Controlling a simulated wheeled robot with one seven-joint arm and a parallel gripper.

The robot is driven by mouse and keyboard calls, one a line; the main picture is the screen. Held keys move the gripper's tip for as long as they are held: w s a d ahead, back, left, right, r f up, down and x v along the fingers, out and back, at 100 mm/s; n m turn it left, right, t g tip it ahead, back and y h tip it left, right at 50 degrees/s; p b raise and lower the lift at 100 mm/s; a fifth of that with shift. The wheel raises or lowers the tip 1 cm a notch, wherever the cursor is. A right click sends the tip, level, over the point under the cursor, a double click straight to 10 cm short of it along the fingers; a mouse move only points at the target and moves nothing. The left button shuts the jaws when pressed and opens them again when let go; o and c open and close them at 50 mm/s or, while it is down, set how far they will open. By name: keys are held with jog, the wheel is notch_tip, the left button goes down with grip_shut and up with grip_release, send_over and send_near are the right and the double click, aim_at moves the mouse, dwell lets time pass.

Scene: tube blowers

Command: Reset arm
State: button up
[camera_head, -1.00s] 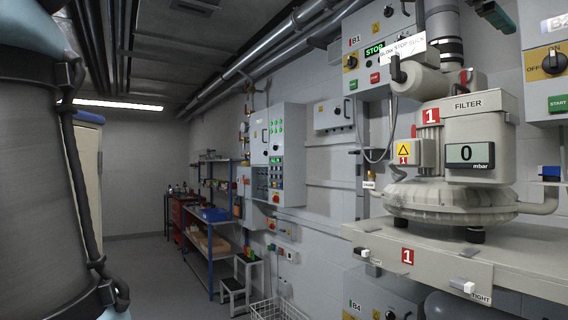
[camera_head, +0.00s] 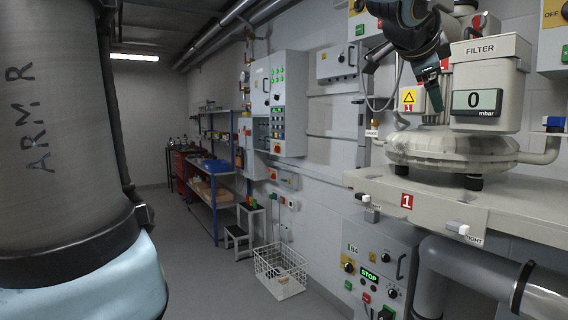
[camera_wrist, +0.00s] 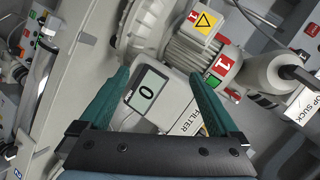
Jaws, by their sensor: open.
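My gripper (camera_head: 436,92) shows at the top right of the head view, in front of the tube blower. Its dark body and teal fingers cover part of the blower's motor. In the wrist view my gripper (camera_wrist: 160,82) has its teal fingers spread apart with nothing held between them. Beyond the fingers is the white filter box (camera_head: 490,55), whose display (camera_wrist: 147,90) reads 0. The round grey blower housing (camera_head: 440,148) sits on the shelf (camera_head: 440,190) marked 1. I cannot judge the exact gap between the fingers and the filter box.
Control boxes (camera_head: 279,95) line the wall. The B4 panel (camera_head: 375,275) with a green STOP display is below the shelf, beside a thick grey pipe (camera_head: 470,268). A wire basket (camera_head: 278,272) stands on the floor. The floor (camera_head: 205,285) left of it is clear.

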jog(key=w+a+f+n+g+y, duration=0.1)
jog(key=w+a+f+n+y, duration=0.15)
jog(key=a+f, duration=0.45)
jog(key=w+a+f+n+g+y, duration=0.15)
jog(key=a+f+n, duration=0.35)
jog(key=f, duration=0.5)
jog(key=w+a+f+n+g+y, duration=0.1)
jog(key=w+a+f+n+y, duration=0.15)
jog(key=a+f, duration=0.5)
jog(key=s+a+f+n+g+y, duration=0.1)
jog(key=s+a+f+n+g, duration=0.1)
jog(key=s+a+f+n, duration=0.3)
jog(key=s+a+f+n+g, duration=0.3)
jog(key=s+a+f+n, duration=0.2)
jog(key=a+f, duration=0.5)
jog(key=shift+s+a+f+n+y, duration=0.15)
jog(key=shift+s+f+n+y, duration=0.2)
jog(key=shift+s+f, duration=0.3)
